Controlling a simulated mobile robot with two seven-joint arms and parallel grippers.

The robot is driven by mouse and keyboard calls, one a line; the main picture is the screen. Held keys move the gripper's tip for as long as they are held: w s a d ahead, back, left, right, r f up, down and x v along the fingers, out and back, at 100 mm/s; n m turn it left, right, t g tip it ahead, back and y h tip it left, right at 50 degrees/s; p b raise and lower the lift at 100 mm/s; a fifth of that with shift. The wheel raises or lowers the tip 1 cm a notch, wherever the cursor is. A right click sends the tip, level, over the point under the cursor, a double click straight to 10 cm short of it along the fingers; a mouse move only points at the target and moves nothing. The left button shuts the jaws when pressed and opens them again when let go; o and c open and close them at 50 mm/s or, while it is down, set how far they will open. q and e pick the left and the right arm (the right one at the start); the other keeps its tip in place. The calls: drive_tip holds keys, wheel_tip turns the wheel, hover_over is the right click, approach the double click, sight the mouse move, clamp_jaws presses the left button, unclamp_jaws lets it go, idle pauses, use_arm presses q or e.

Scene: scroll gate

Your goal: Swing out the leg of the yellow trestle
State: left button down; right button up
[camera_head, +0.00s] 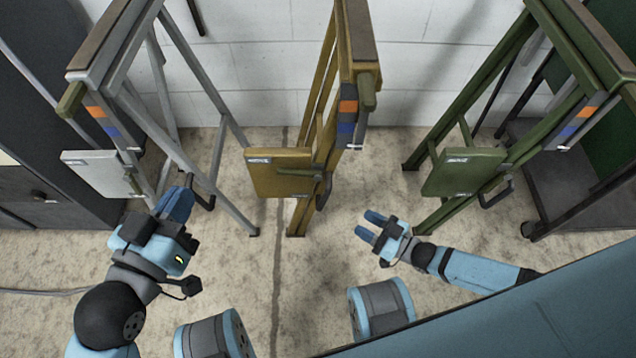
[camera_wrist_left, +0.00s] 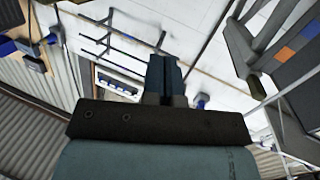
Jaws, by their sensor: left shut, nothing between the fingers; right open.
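The yellow trestle (camera_head: 330,110) stands in the middle of the head view against the white wall. It has a yellow panel (camera_head: 280,174) at its lower front and a dark handle (camera_head: 322,188) beside the panel. Orange and blue patches mark its upper post. My left gripper (camera_head: 177,205) is shut and empty, in front of the grey trestle and left of the yellow one. In the left wrist view its shut fingers (camera_wrist_left: 165,78) point away from the camera. My right gripper (camera_head: 371,226) is open and empty, right of the yellow trestle's foot and apart from it.
A grey trestle (camera_head: 165,90) with a white panel (camera_head: 103,172) stands at the left. A green trestle (camera_head: 480,90) with a green panel (camera_head: 462,170) stands at the right. Dark cabinets flank both sides. The concrete floor (camera_head: 275,235) is clear between my grippers.

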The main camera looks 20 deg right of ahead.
sight(324, 199)
drive_tip(key=b+x, duration=0.4)
drive_tip(key=x, duration=0.9)
drive_tip(key=shift+a+b, duration=0.1)
drive_tip(key=shift+b, duration=0.3)
use_arm(q)
drive_tip(key=w+m+t, duration=0.1)
drive_tip(key=w+a+r+m, duration=0.1)
drive_tip(key=m, duration=0.1)
drive_tip(key=shift+a+t+h, duration=0.2)
drive_tip(key=shift+t+h, duration=0.2)
use_arm(e)
drive_tip(key=shift+w+a, duration=0.1)
drive_tip(key=shift+w, duration=0.05)
